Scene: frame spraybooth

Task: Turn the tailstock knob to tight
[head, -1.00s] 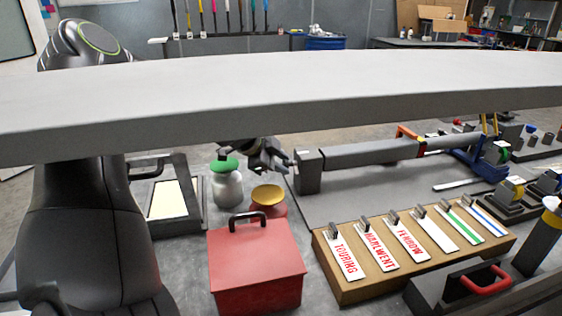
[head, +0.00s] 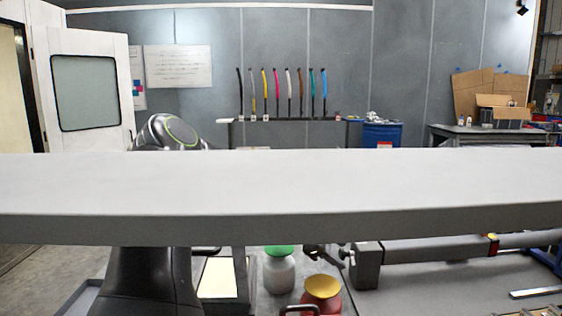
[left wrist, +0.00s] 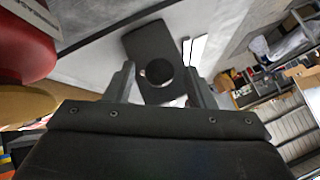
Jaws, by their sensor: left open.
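The tailstock block (head: 367,268) is dark grey and stands at the left end of a long grey bar, below a wide beam in the head view. Its dark knob (head: 344,253) is on the block's left side. In the left wrist view the round black knob (left wrist: 158,71) shows against the block (left wrist: 150,45), between the two fingers. My left gripper (head: 324,252) is just left of the knob, open, partly hidden by the beam. In the left wrist view it (left wrist: 161,88) holds nothing; I cannot tell whether the fingers touch the knob. My right gripper is out of view.
A wide pale beam (head: 280,185) crosses the head view. Left of the tailstock stand a white jar with a green lid (head: 279,272) and a red pot with a yellow top (head: 322,290). The pot is close to the gripper in the left wrist view (left wrist: 25,40).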

